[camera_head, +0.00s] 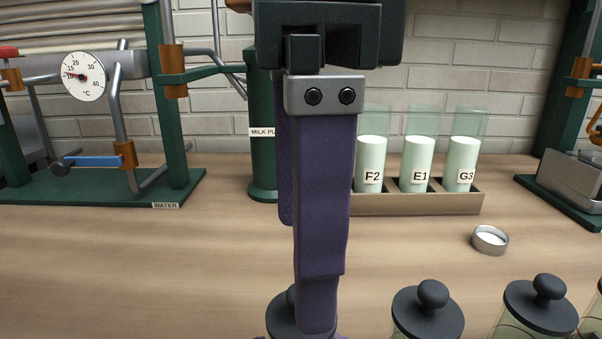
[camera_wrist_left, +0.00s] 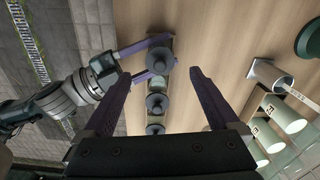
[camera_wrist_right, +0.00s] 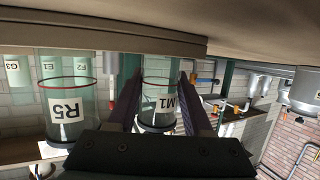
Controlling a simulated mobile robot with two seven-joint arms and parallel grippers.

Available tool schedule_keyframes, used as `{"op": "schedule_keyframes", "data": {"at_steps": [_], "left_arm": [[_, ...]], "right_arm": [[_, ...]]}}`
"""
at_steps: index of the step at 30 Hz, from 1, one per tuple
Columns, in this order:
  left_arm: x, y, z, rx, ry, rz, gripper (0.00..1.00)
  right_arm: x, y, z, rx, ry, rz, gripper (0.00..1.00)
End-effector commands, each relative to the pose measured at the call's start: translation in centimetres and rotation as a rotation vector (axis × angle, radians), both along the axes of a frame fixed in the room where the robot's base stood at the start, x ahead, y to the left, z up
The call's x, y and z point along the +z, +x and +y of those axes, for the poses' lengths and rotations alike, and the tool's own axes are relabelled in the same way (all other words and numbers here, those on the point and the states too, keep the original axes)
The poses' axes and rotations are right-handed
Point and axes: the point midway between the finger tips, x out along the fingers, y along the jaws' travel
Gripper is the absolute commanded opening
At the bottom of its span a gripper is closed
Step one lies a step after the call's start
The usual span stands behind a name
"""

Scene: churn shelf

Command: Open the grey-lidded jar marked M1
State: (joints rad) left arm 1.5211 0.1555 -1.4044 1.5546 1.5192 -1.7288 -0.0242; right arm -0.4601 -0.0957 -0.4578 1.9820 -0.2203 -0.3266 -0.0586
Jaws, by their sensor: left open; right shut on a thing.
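The M1 jar (camera_wrist_right: 160,103) is clear glass and stands between the fingers of my right gripper (camera_wrist_right: 160,82) in the right wrist view. Its dark grey knobbed lid (camera_head: 284,318) shows in the head view, partly behind a purple finger. The lid also shows in the left wrist view (camera_wrist_left: 160,64), at the end of the row. My right gripper is shut on the jar's body from the side. My left gripper (camera_head: 305,275) points down over the lid. Its fingers (camera_wrist_left: 160,78) are open and apart in the left wrist view. Their exact height above the lid is unclear.
Other dark-lidded jars (camera_head: 428,312) stand in a row to the right; R5 (camera_wrist_right: 66,105) is beside M1. A rack (camera_head: 420,204) holds tubes F2, E1 and G3. A small round dish (camera_head: 490,240) lies in front. The wooden bench (camera_head: 150,260) is clear at left.

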Motion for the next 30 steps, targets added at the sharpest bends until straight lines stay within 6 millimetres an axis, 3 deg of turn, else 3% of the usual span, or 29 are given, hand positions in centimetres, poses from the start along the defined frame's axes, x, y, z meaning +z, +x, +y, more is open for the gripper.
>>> {"op": "schedule_keyframes", "data": {"at_steps": [3, 9, 21, 30], "left_arm": [[-2.2, -0.1, 0.0, 0.001, 0.001, 0.002, 0.94], [-4.6, 0.0, 0.0, 0.001, 0.0, 0.0, 0.94], [-5.3, 0.0, 0.0, 0.001, 0.0, -0.001, 0.93], [-5.3, 0.0, 0.0, 0.001, 0.0, -0.001, 0.59]], "right_arm": [[0.0, 0.0, 0.0, 0.0, 0.0, 0.0, 0.0], [0.0, 0.0, 0.0, 0.0, 0.0, 0.0, 0.0], [0.0, 0.0, 0.0, 0.0, 0.0, 0.0, 0.0], [0.0, 0.0, 0.0, 0.0, 0.0, 0.0, 0.0]]}}
